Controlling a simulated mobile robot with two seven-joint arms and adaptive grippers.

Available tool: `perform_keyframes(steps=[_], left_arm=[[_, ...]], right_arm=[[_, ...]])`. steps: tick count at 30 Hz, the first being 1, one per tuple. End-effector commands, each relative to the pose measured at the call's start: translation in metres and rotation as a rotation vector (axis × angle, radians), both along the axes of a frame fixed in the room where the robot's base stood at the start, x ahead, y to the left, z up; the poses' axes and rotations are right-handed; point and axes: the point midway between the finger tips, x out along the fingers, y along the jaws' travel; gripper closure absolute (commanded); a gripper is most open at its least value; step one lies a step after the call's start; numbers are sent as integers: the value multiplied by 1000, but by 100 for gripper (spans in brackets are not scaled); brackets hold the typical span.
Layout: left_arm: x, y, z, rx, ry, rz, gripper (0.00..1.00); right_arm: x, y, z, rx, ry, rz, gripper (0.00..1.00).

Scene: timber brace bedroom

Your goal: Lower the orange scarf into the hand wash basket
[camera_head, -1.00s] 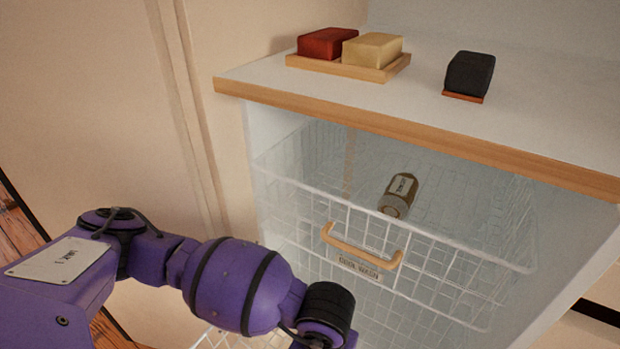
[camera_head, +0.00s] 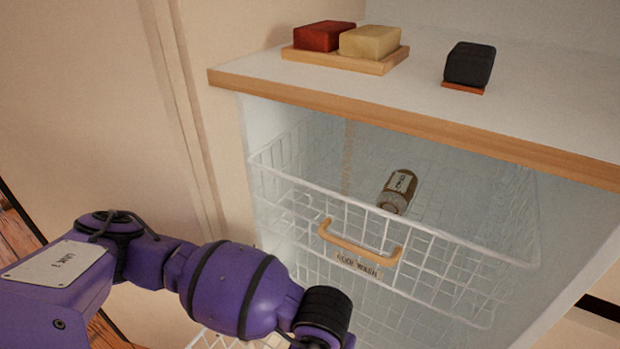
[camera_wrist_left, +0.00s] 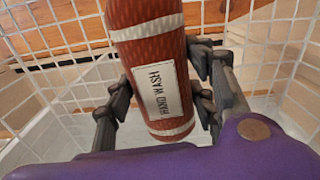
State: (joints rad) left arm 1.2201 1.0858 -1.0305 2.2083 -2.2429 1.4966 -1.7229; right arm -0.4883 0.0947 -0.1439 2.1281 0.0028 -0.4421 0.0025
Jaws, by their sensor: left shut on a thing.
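The orange scarf (camera_wrist_left: 150,50) is a rust-orange roll with white bands and a white label reading HAND WASH, in the left wrist view. My left gripper (camera_wrist_left: 163,88) is shut on it, with dark fingers on both sides of the roll. White wire mesh of a basket (camera_wrist_left: 62,38) surrounds the scarf on several sides. In the head view a lower wire basket (camera_head: 215,339) shows only a corner at the bottom edge. Its label, my left gripper and the scarf are hidden or out of frame there. My right gripper is not in view.
An upper wire basket (camera_head: 450,262) with a wooden handle (camera_head: 358,246) holds a labelled olive roll (camera_head: 398,190). A timber-edged shelf (camera_head: 400,120) above carries a wooden tray (camera_head: 345,61) with red and cream blocks, and a dark block (camera_head: 470,64).

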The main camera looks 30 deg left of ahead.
Motion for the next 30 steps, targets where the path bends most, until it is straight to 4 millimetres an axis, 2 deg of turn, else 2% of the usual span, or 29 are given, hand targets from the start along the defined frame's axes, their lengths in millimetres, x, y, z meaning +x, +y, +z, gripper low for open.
perform_keyframes(steps=[30], left_arm=[[2, -1, -12, -1, -4, -1, 79]], right_arm=[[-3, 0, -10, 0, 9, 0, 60]])
